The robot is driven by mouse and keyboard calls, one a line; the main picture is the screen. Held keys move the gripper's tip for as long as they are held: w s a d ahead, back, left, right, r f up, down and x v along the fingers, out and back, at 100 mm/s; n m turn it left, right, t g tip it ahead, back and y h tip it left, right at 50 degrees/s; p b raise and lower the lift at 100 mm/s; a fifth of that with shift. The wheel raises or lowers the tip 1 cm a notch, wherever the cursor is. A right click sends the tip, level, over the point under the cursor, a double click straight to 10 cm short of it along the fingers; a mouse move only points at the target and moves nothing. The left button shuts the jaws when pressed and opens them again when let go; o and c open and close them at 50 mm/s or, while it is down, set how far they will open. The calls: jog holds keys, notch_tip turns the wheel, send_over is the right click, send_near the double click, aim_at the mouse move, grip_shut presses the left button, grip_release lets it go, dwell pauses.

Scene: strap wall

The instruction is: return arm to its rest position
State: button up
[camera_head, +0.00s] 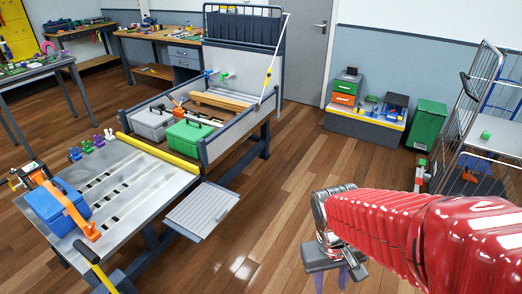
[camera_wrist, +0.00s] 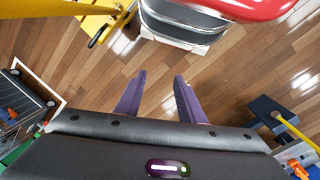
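My gripper (camera_head: 344,272) hangs low over the wooden floor at the lower right of the head view, at the end of my red-sleeved arm. In the wrist view its two purple fingers (camera_wrist: 160,78) stand apart with bare floor between them. It is open and holds nothing. It is clear of the workbench (camera_head: 150,190) to its left. In the head view the fingers are partly hidden behind the gripper's grey body.
A blue box (camera_head: 55,208) with an orange strap sits on the bench. A pull-out grey panel (camera_head: 202,210) juts toward my gripper. A wire cage trolley (camera_head: 490,130) stands at right, near a green bin (camera_head: 427,124). The middle floor is clear.

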notch_tip(320, 180, up, 15)
jog(key=s+m+t+y, duration=0.1)
jog(key=t, duration=0.5)
jog(key=shift+s+a, duration=0.2)
jog(key=shift+s, duration=0.2)
jog(key=shift+s, duration=0.1)
jog(key=shift+c, duration=0.6)
